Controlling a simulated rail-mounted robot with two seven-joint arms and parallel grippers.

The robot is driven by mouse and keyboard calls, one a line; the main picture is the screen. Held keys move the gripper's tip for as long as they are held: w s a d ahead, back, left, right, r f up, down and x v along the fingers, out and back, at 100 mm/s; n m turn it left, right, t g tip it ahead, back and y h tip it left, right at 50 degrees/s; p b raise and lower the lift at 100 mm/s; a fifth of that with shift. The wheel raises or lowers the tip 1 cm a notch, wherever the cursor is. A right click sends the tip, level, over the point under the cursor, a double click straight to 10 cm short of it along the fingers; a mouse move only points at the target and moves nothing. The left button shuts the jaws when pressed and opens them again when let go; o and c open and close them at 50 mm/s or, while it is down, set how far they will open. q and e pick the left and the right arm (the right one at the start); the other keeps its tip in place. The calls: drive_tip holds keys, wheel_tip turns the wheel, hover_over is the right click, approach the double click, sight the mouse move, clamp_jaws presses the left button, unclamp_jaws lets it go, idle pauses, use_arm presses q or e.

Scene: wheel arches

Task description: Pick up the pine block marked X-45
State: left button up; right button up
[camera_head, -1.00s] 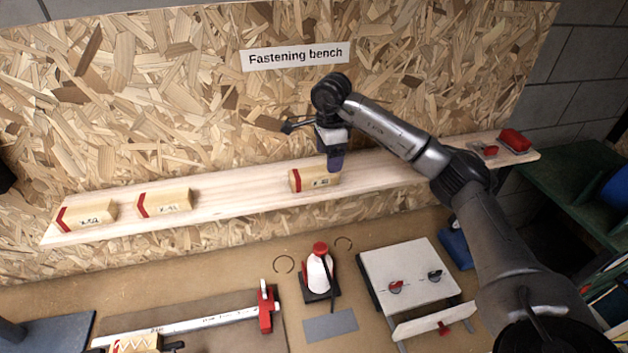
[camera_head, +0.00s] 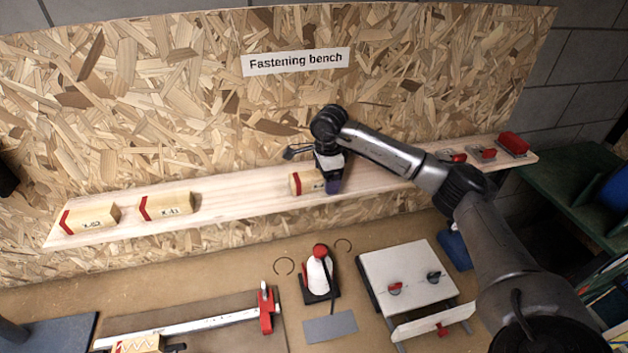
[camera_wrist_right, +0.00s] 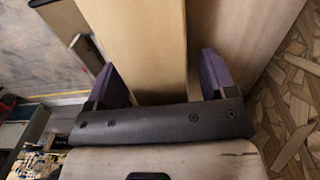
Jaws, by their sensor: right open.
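A pine block (camera_head: 302,184) with a red band at its left end lies on the long shelf, partly hidden by my right gripper. Its marking is too covered to read. My right gripper (camera_head: 335,185) is at the block's right part. In the right wrist view, its two purple fingers (camera_wrist_right: 164,82) are apart, with a pale wooden block (camera_wrist_right: 138,40) between them. Two more red-banded pine blocks lie on the shelf at left, one seemingly marked X-52 (camera_head: 90,217) and one seemingly X-41 (camera_head: 166,205). My left gripper is not in view.
The shelf (camera_head: 240,195) runs along a chipboard wall (camera_head: 190,100). Small red items (camera_head: 512,144) sit at its right end. The shelf between the blocks is clear.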

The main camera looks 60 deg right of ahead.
drive_tip(key=c, duration=1)
drive_tip(key=shift+c, duration=0.2)
drive_tip(key=shift+r, duration=0.1)
